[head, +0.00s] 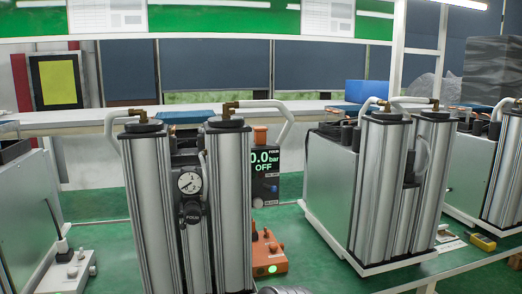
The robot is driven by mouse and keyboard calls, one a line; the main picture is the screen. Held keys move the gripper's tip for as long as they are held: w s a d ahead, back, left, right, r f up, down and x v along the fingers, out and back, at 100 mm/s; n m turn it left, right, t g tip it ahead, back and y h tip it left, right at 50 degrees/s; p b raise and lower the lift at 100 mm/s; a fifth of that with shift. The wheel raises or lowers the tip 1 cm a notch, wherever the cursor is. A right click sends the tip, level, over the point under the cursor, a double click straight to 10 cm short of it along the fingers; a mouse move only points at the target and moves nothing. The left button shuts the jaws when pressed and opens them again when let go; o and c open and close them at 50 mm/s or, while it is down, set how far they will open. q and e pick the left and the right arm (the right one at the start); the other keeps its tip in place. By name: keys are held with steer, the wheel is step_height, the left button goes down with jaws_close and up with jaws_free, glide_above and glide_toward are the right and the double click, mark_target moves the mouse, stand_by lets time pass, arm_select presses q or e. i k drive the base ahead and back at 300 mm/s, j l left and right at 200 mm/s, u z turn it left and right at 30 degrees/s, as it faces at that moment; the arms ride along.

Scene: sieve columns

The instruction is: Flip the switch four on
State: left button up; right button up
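No switch labelled four can be made out. An orange box (268,255) with a lit green round button stands on the green table behind the near column unit, partly hidden by it. Small knobs or switches show on its top, too small to read. Above it a dark control panel (265,175) shows "0.0 bar OFF" in green. A white box (75,270) with small switch-like parts sits at the lower left.
The near sieve column unit (232,215) with a pressure gauge (189,183) stands in front. A second column unit (385,190) stands to the right, and another at the right edge. A yellow device (482,242) lies between them. Green tabletop (310,255) is bare between the units.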

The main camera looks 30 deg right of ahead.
mark_target(273, 188)
steer(key=z, duration=1.25)
